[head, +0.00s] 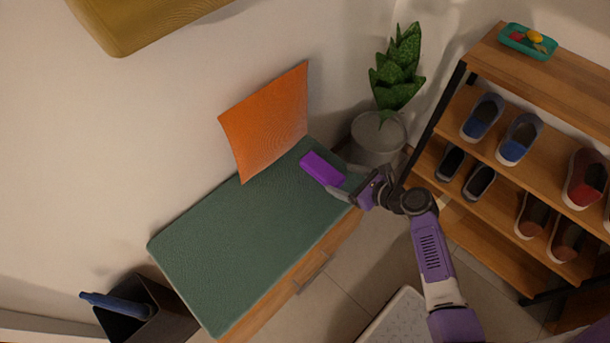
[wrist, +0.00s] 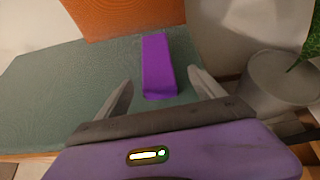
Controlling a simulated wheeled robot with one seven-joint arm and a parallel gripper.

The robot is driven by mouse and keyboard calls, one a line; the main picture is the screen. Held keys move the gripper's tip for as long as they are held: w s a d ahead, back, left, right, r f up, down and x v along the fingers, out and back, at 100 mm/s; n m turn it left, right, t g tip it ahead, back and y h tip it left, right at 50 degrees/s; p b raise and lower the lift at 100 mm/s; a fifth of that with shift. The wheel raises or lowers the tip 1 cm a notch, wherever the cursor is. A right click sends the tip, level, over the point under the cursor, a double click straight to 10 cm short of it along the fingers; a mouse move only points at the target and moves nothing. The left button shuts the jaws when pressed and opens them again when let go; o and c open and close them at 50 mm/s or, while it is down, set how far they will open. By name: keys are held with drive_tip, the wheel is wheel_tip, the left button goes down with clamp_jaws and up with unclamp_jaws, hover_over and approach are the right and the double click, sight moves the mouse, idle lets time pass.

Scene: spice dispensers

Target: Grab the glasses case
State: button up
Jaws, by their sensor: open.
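A purple box-shaped case (head: 322,168), which I take to be the glasses case, lies on the green bench cushion (head: 240,235) near its right end. In the wrist view the case (wrist: 158,66) points away from me, between and just beyond my fingertips. My gripper (head: 340,188) is open at the near end of the case. In the wrist view my gripper (wrist: 160,88) has one finger on each side, with gaps between the fingers and the case. Nothing is held.
An orange pillow (head: 267,122) leans on the wall behind the case. A potted plant (head: 378,135) stands just right of the bench. A wooden shoe rack (head: 535,85) with several shoes is further right. A dark bin (head: 150,310) stands at the left end.

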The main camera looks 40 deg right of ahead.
sight(327, 171)
drive_tip(key=shift+w+f+m, duration=0.1)
drive_tip(key=shift+w+m, duration=0.2)
drive_tip(key=shift+w, duration=0.55)
drive_tip(key=b+x, duration=0.1)
drive_tip(key=x, duration=0.1)
drive_tip(key=b+x, duration=0.1)
drive_tip(key=x, duration=0.4)
drive_tip(key=shift+w+a+r+b, duration=0.3)
drive_tip(key=shift+b, duration=0.1)
drive_tip(key=shift+c, duration=0.5)
drive_tip(key=shift+r, duration=0.1)
drive_tip(key=c, duration=1.4)
